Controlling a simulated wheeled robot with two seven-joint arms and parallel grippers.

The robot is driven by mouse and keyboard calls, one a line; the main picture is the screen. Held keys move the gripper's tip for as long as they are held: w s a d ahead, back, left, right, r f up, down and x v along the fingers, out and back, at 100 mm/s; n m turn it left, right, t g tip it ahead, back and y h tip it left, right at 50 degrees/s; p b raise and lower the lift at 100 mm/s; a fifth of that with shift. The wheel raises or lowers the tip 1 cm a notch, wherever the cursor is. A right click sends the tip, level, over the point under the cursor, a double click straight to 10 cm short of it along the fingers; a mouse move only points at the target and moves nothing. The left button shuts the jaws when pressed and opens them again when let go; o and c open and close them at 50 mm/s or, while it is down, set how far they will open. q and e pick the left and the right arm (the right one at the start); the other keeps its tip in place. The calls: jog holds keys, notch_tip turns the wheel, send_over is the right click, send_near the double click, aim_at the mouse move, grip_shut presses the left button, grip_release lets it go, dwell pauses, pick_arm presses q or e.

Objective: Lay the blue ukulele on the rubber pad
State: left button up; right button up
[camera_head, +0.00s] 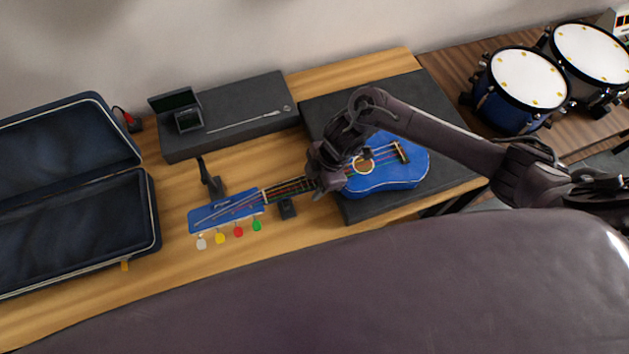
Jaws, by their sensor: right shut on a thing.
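The blue ukulele (388,176) lies with its body over the dark rubber pad (437,101) on the right part of the wooden table. Its neck points left past the pad's edge, and its headstock (226,210) with coloured tuning pegs is over bare wood. My right gripper (326,181) is shut on the ukulele where the neck meets the body. The wrist hides that part and the fingertips. I cannot tell whether the body touches the pad. My left gripper is not in view.
An open dark case (142,245) stands at the left. A black box (255,99) with a small open case and a thin rod is at the back. A small black stand (215,187) is near the headstock. Blue drums (515,92) stand at the far right.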

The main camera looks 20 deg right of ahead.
jog(key=shift+f, duration=0.35)
dwell(0.4)
jog(key=o, duration=1.1)
jog(key=b+v, duration=0.1)
jog(key=v, duration=0.7)
jog(key=shift+f, duration=0.1)
